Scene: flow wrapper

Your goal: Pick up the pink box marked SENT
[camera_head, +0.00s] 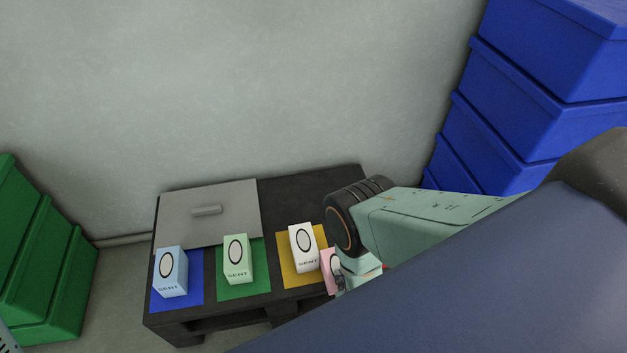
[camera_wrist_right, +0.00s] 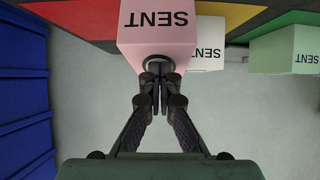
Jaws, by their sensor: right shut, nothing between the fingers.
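The pink box marked SENT (camera_wrist_right: 157,35) stands at the edge of the dark table in the right wrist view. In the head view only a sliver of the pink box (camera_head: 327,260) shows, as my right arm hides most of it. My right gripper (camera_wrist_right: 158,82) is shut and empty, with its fingertips close in front of the box's face. I cannot tell whether they touch it. The right gripper (camera_head: 347,283) is small and partly hidden in the head view. My left gripper is not in view.
A white box (camera_head: 304,247), a green box (camera_head: 238,258) and a light blue box (camera_head: 171,271), also marked SENT, stand in a row left of the pink one. A grey panel (camera_head: 225,225) lies behind them. Blue bins (camera_head: 520,75) rise at right, green bins (camera_head: 50,270) at left.

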